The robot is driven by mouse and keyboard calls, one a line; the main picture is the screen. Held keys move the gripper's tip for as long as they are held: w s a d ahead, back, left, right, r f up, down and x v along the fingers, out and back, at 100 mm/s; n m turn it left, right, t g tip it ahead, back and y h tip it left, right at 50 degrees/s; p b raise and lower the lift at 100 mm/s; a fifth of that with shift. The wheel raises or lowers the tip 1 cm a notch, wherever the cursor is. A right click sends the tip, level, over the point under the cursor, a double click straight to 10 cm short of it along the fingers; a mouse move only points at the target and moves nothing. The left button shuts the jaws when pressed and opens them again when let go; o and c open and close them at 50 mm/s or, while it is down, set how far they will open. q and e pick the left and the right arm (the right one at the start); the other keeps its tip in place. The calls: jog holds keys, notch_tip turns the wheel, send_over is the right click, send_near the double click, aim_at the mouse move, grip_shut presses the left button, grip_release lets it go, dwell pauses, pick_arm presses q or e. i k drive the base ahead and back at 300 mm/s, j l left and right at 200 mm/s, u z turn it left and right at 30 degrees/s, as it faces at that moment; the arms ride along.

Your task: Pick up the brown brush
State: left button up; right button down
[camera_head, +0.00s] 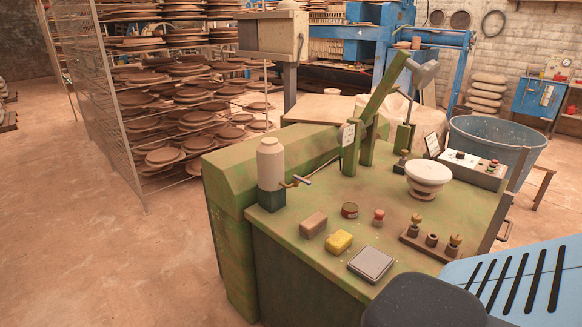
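A small brown block (313,224), which looks like the brown brush, lies flat on the green machine table (290,243) near its left front edge. Bristles cannot be made out at this size. A yellow sponge-like block (339,241) lies just to its right and nearer, with a small gap between them. Neither of my grippers shows in this view, and nothing covers the brown block.
Around it stand a tin (349,210), a red-topped knob (379,217), a grey square plate (371,263), a bottle (270,165), a lever (297,182), a fittings board (430,244) and a white bowl (428,175). A blue slotted panel (510,280) fills the lower right.

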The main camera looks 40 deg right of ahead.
aim_at(308, 228)
jog(key=i+j+z, duration=0.1)
jog(key=z, duration=0.35)
jog(key=i+j+z, duration=0.2)
jog(key=z, duration=0.25)
jog(key=i+j+z, duration=0.1)
jog(key=j+z, duration=0.15)
jog(key=z, duration=0.2)
jog(key=i+j+z, duration=0.1)
jog(key=j+z, duration=0.15)
jog(key=z, duration=0.2)
jog(key=j+z, duration=0.25)
jog(key=z, duration=0.25)
jog(key=j+z, duration=0.4)
jog(key=i+j+z, duration=0.1)
jog(key=j+z, duration=0.3)
